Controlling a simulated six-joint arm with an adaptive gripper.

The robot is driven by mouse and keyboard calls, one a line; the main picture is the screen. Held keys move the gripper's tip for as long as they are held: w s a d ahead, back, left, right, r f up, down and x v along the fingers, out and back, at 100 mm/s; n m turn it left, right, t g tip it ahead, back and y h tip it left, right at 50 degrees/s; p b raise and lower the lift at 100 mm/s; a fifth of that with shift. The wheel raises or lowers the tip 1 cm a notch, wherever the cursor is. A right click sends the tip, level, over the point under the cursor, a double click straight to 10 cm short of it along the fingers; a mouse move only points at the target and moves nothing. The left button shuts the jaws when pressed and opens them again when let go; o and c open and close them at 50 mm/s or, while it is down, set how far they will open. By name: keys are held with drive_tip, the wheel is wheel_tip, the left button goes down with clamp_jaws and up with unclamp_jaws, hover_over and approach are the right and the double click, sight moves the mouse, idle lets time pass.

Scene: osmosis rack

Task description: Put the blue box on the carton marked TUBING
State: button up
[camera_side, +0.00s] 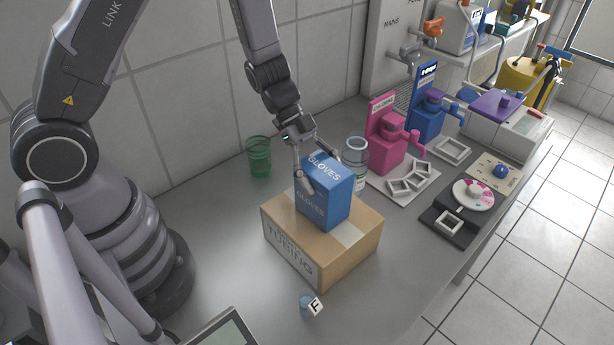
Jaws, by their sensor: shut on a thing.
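The blue box (337,200) is marked GLOVES and stands upright over the top of the carton (350,262) marked TUBING. Its lower edge appears to meet the carton's top, but I cannot tell from this angle whether it touches or hovers slightly. My gripper (325,172) reaches down from above and is shut on the upper part of the blue box, one finger on the near left face and the other at the far side, partly hidden. The TUBING lettering shows on the carton's front left face.
A green cup (259,157) and a clear bottle (355,155) stand behind the carton. A pink dispenser (386,145) and a blue dispenser (427,112) stand to the right. A small blue cup with a white F tag (309,306) sits in front. The bench left of the carton is clear.

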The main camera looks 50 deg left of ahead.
drive_tip(key=shift+f, duration=0.1)
drive_tip(key=o, duration=1.2)
